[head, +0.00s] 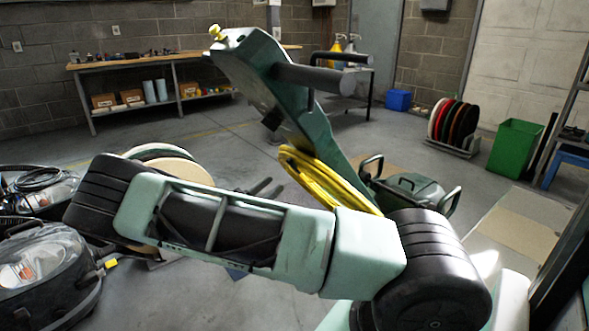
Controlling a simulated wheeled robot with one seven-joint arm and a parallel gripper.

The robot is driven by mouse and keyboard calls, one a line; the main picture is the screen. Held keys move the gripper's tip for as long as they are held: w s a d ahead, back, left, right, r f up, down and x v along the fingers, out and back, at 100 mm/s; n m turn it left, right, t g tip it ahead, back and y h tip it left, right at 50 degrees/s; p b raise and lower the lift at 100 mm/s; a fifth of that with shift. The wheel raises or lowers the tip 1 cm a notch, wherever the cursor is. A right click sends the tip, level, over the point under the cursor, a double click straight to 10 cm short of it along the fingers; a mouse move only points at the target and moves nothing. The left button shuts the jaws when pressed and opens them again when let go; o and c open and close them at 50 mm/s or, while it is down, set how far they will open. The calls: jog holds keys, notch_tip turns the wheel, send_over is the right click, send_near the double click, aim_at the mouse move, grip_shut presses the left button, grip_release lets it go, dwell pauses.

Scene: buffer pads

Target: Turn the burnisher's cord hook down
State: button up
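The burnisher (318,135) stands in the middle of the head view, its green handle column leaning up and left to a dark crossbar grip. A yellow cord (325,178) hangs in a long loop along the column. A small yellow piece (216,33) sits at the column's top end; I cannot tell whether it is the cord hook. The burnisher's green body (408,190) is on the floor, partly behind my arm. My gripper (264,187) shows as two dark fingers apart, just left of the cord and not visibly touching it. The rest of my gripper is hidden behind my arm.
A workbench (160,62) stands at the back left. Round pads (175,172) and a vacuum-like machine (45,275) are at left. A pad rack (455,145), green bin (514,148) and blue bin (398,100) are at right. Open floor lies behind the burnisher.

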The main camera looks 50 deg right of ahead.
aim_at(295, 170)
jog(key=x, duration=0.9)
jog(key=shift+d+b, duration=0.25)
jog(key=shift+b, duration=0.15)
jog(key=shift+c, duration=0.3)
grip_shut()
